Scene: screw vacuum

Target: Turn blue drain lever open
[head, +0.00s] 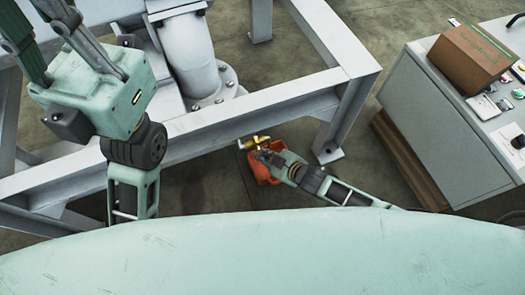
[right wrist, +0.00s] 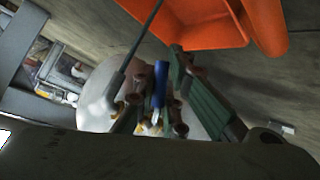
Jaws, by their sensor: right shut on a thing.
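The blue drain lever (right wrist: 158,88) shows in the right wrist view, upright between the fingers of my right gripper (right wrist: 154,98). Those fingers are shut on it. In the head view my right gripper (head: 268,156) is low beside the steel frame, at a small yellow valve (head: 254,141) above an orange container (head: 262,173). The lever is mostly hidden there by the gripper. I cannot tell how far the lever is turned. My left gripper (head: 42,30) is raised at the top left, away from the valve, with its fingertips cut off by the picture edge.
A grey steel frame (head: 255,105) with a white flanged pipe (head: 188,50) stands behind the valve. A control cabinet (head: 440,130) with a cardboard box (head: 468,58) on top is at the right. The orange container (right wrist: 190,22) also shows close to the fingers in the right wrist view.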

